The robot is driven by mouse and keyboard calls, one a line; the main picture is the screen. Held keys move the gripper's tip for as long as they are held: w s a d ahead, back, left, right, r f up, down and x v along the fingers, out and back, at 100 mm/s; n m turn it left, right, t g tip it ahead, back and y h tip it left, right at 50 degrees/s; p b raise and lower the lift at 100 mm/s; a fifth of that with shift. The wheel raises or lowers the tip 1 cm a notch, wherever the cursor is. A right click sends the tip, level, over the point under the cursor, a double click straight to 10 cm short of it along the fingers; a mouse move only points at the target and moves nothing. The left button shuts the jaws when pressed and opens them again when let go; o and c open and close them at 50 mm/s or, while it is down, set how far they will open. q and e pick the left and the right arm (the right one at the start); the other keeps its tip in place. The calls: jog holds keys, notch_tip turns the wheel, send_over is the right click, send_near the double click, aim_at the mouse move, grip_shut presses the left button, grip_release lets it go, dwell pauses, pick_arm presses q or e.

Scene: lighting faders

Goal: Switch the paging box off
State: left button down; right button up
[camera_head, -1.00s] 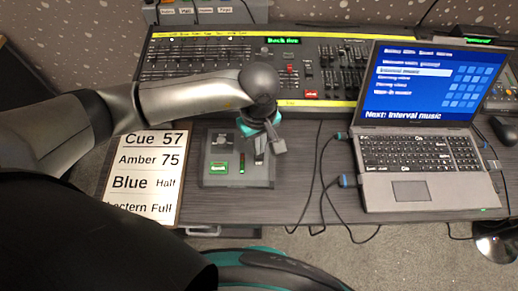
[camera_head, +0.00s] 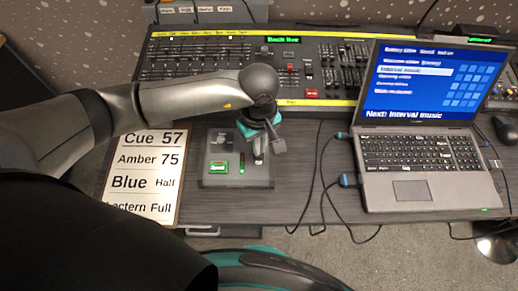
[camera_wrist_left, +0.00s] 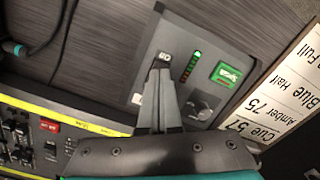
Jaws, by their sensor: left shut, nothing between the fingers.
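The paging box (camera_head: 213,178) is a flat grey box on the desk in front of the lighting console. In the wrist view its top (camera_wrist_left: 208,56) carries a small dark switch marked with light lettering (camera_wrist_left: 165,57), a green-to-red light strip (camera_wrist_left: 190,67), a lit green button (camera_wrist_left: 227,73) and a dark knob (camera_wrist_left: 200,105). My left gripper (camera_head: 259,159) points down over the right part of the box. Its shut, empty fingertips (camera_wrist_left: 160,75) are right beside the switch; whether they touch it I cannot tell. My right gripper is in neither view.
The fader console (camera_head: 190,55) stands behind the box. A cue sheet (camera_head: 143,180) lies at its left. An open laptop (camera_head: 430,130) stands on the right, with black cables (camera_head: 325,190) between it and the box. The desk strip before the cables is clear.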

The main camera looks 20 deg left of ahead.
pick_arm(q)
jog(key=shift+f+b, duration=0.8)
jog(key=shift+f, duration=0.05)
dwell(0.3)
jog(key=shift+r+p, duration=2.45)
jog(key=shift+r, duration=1.15)
